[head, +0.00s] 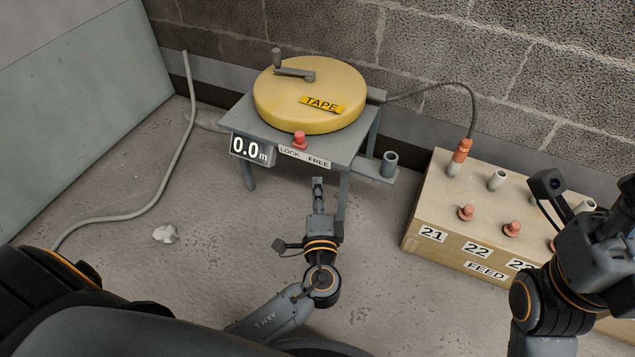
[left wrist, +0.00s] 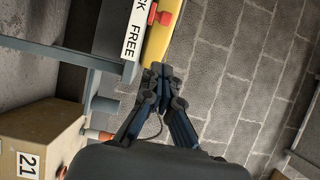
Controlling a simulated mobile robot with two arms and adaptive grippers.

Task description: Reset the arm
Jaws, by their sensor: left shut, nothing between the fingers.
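My left gripper (head: 318,184) is shut and empty in front of the grey stand, just below its front edge in the head view. Its closed fingers (left wrist: 163,85) also show in the left wrist view, with the stand's label strip and yellow reel edge beyond them. My right arm (head: 585,255) reaches up at the right edge of the head view, in front of the feed box. Its fingers cannot be made out there.
A yellow tape reel (head: 300,88) with a crank sits on the stand (head: 242,118), its display reading 0.0 m. A cable runs to the feed box (head: 415,220) at right. A loose hose (head: 168,170) and a crumpled white scrap (head: 165,234) lie on the floor at left.

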